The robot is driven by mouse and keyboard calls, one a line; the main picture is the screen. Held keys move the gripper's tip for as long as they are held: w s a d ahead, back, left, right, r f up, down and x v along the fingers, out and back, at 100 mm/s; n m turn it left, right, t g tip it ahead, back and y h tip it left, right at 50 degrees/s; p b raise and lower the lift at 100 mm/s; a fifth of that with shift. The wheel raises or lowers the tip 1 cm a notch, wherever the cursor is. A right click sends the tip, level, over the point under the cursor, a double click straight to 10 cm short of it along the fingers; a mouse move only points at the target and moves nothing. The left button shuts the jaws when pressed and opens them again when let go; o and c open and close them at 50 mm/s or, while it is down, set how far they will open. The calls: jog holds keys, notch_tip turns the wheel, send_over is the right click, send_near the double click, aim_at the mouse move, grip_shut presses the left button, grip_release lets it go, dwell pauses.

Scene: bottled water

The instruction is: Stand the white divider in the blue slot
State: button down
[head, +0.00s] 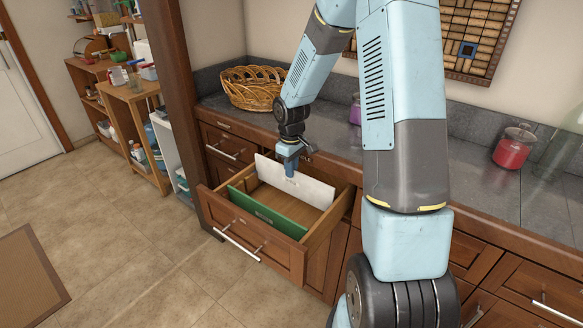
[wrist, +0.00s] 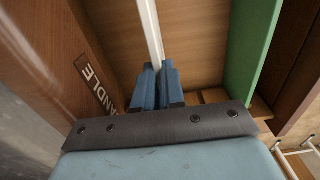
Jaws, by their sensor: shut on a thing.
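My gripper (head: 291,167) is shut on the top edge of the white divider (head: 312,190), over the open drawer (head: 262,236). The divider is upright, its lower part between the drawer walls; I cannot tell whether it touches the floor. In the wrist view, my blue fingers (wrist: 153,78) pinch the white divider (wrist: 150,30) from both sides. A green divider (head: 268,214) stands in the drawer nearer the front, roughly parallel; it also shows at the right in the wrist view (wrist: 254,55). I cannot make out the blue slot in either view.
A brown board (wrist: 65,60) with a partly hidden label is close on the left in the wrist view. The counter (head: 440,165) behind the drawer holds a wicker basket (head: 252,90) and a red jar (head: 512,148). The floor in front is clear.

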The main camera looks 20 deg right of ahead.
send_over(291, 194)
jog(key=shift+w+d+f, duration=0.1)
jog(key=shift+f, duration=1.1)
jog(key=shift+w+f, duration=0.1)
jog(key=shift+f, duration=1.1)
jog(key=c, duration=1.1)
grip_release()
jog(key=shift+c, duration=0.2)
notch_tip(291, 194, up, 14)
jog(key=shift+w+f, duration=0.1)
jog(key=shift+f, duration=0.1)
jog(key=shift+r, duration=0.15)
jog(key=s+r+m+t+h, duration=0.1)
jog(key=s+r+m+t, duration=0.25)
jog(key=s+r, duration=1.05)
jog(key=s+r+m+t+y, duration=0.1)
jog(key=s+r, duration=0.6)
jog(key=s, duration=0.7)
jog(key=m+t, duration=0.1)
jog(key=m, duration=0.1)
jog(key=shift+s+d+m, duration=0.15)
jog(key=shift+s+m, duration=0.1)
jog(key=shift+m, duration=0.1)
